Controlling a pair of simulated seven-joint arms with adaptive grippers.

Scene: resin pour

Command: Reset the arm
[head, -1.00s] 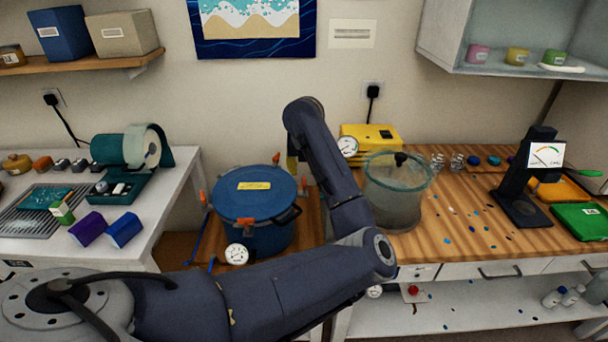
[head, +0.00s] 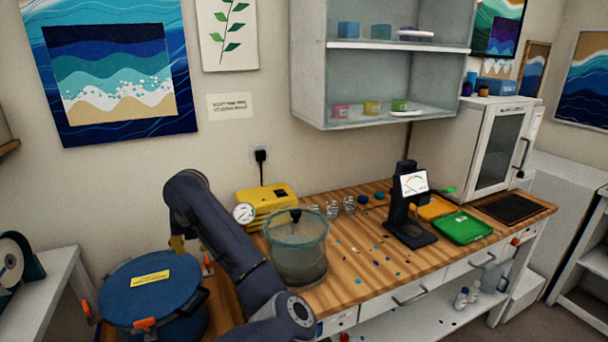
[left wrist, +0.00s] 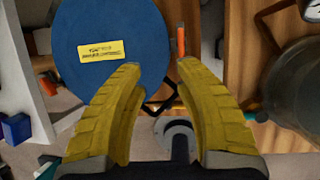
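My left arm rises from the bottom of the head view and bends down beside the blue pot. Its yellow-fingered gripper (head: 178,243) is mostly hidden behind the arm, near the pot's far edge. In the left wrist view, the two yellow fingers (left wrist: 160,112) are spread apart with nothing between them. The blue lidded pot (head: 150,295) with a yellow label lies below them; it also shows in the left wrist view (left wrist: 125,30). My right gripper is in neither view.
A clear round chamber (head: 297,255) stands right of my arm on the wooden bench (head: 345,255). A yellow pump (head: 266,200) with a gauge sits behind. A black gauge stand (head: 408,215) and green tray (head: 462,228) are further right. Small blue bits dot the bench.

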